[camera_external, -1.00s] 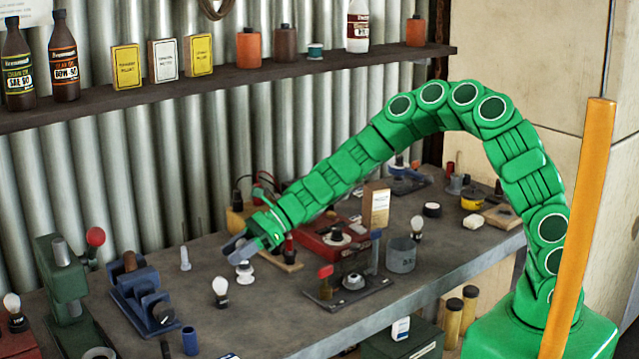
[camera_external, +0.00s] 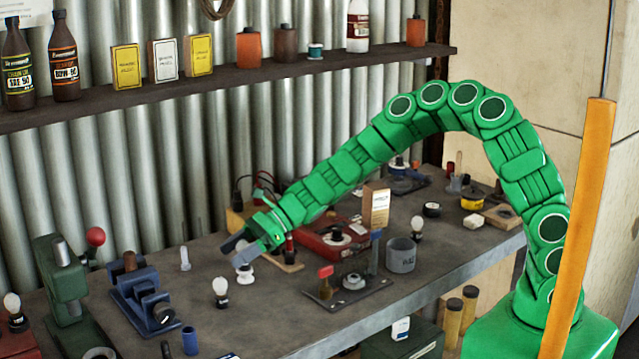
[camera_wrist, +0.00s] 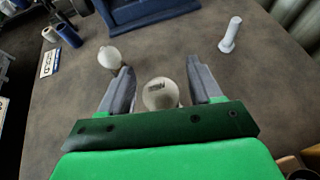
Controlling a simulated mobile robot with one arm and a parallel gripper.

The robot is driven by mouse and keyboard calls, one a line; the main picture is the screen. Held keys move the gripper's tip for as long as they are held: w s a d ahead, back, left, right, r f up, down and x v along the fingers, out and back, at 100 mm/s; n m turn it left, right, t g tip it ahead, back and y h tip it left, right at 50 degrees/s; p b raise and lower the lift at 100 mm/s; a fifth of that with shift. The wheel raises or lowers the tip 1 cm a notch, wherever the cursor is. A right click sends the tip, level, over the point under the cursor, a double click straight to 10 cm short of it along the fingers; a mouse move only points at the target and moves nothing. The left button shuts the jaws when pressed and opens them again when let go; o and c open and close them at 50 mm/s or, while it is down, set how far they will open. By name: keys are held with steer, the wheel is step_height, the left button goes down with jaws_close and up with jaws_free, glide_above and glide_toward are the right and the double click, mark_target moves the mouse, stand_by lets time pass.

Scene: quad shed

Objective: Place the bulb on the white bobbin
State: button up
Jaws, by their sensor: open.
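My gripper (camera_external: 240,249) is open, with its two grey fingers apart. In the wrist view a round pale globe with a dark mark, which looks like the bulb (camera_wrist: 160,94), sits between the fingers (camera_wrist: 163,88), with gaps on both sides. In the external view the fingers hide the bulb. A white flanged piece, apparently the white bobbin (camera_external: 246,275), stands on the bench just below the fingertips. Its contact with the bulb is hidden.
Another bulb with a black base (camera_external: 220,291) stands close by, left of the fingers in the wrist view (camera_wrist: 108,57). A slim white flanged post (camera_external: 185,260) stands behind it. A blue vise-like tool (camera_external: 145,298) is left; a black plate with fittings (camera_external: 325,295) is right.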

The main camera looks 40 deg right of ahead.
steer(key=v, duration=1.2)
stand_by(0.4)
